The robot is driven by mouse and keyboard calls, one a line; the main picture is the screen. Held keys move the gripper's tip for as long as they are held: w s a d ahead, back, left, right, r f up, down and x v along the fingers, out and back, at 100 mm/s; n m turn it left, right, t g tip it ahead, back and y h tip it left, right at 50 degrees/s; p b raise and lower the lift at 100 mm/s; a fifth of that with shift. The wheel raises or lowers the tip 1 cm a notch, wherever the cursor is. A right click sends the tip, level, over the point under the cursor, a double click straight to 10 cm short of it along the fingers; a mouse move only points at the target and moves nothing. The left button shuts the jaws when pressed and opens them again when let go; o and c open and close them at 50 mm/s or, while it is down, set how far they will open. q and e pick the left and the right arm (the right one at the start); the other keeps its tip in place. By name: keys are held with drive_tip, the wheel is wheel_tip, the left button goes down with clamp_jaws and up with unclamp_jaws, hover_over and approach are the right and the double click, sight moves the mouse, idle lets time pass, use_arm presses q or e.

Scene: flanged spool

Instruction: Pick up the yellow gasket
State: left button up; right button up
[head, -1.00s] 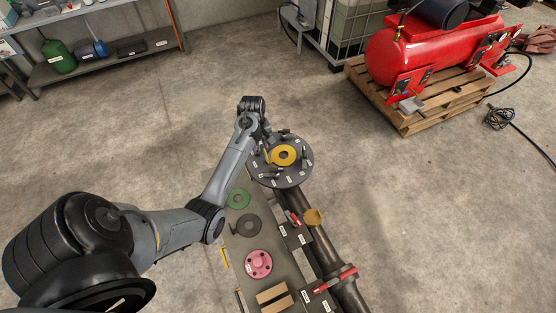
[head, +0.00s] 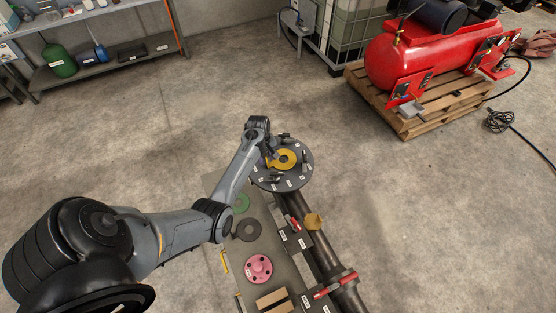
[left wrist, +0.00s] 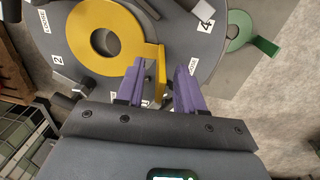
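The yellow gasket (head: 287,159) lies flat on the round dark flange (head: 301,180) at the end of the pipe. In the left wrist view the gasket (left wrist: 83,30) is a flat ring with a hole and a tab that reaches down toward my fingers. My left gripper (left wrist: 162,88) is open, with two purple fingers apart. In the head view my left gripper (head: 271,160) is at the gasket's left edge, partly hidden by my wrist. My right gripper is not in view.
Upright posts and numbered labels ring the flange. A grey bench (head: 221,195) beside the pipe holds a green gasket (head: 241,204), a dark gasket (head: 248,230) and a pink disc (head: 259,269). Red-handled clamps (head: 335,284) sit along the pipe. Open floor surrounds them.

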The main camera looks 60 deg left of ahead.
use_arm(q)
drive_tip(key=shift+f, duration=0.75)
clamp_jaws()
drive_tip(key=shift+r, duration=0.15)
